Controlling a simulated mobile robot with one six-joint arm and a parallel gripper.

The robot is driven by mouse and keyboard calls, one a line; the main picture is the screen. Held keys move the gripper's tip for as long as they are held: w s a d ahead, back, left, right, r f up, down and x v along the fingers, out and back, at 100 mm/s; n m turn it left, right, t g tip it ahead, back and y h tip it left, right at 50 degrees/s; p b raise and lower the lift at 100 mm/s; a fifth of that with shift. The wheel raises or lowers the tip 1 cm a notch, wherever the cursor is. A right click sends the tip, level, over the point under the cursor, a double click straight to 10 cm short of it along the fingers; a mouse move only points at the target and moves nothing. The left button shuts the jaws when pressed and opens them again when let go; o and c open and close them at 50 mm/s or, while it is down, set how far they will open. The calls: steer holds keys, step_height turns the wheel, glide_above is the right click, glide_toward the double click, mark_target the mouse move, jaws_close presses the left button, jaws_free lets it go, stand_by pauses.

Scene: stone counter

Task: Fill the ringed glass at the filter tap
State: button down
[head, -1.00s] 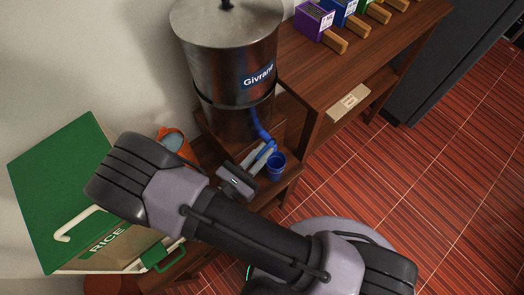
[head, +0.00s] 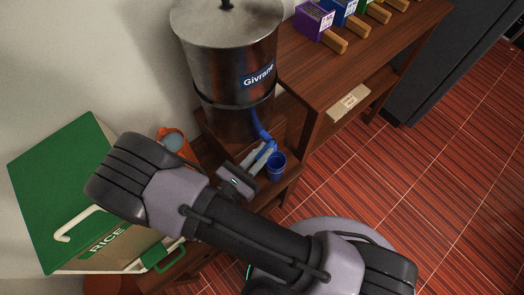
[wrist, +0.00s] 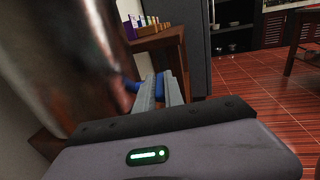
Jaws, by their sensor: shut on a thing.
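The filter is a large steel cylinder (head: 228,65) labelled "Givrane"; it also fills the left of the wrist view (wrist: 65,60). Its blue tap (head: 264,136) sticks out low at the front and shows in the wrist view (wrist: 131,86).
An orange container (head: 174,141) stands left of the filter. A green-lidded rice bin (head: 62,180) is at the far left. A wooden shelf unit (head: 350,65) with coloured scoop boxes stands at the right. Open tiled floor (head: 420,190) lies to the right.

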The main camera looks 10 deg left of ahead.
steer(key=shift+s+d+r+n+t+y+p, duration=0.1)
steer(key=shift+d+n+t+y+p, duration=0.1)
steer(key=shift+n+y+p, duration=0.25)
steer(key=shift+s+d+r+n+t+y+p, duration=0.1)
steer(key=shift+n+t+y+p, duration=0.1)
steer(key=shift+n+y+p, duration=0.25)
steer(key=shift+d+f+t+y, duration=0.2)
steer(key=shift+t+y, duration=0.1)
steer(key=shift+y, duration=0.4)
steer(key=c, duration=1.4)
jaws_free()
steer(key=shift+c, duration=0.2)
steer(key=p+v, duration=0.2)
steer(key=v, duration=1.5)
steer(key=shift+s+a, duration=0.15)
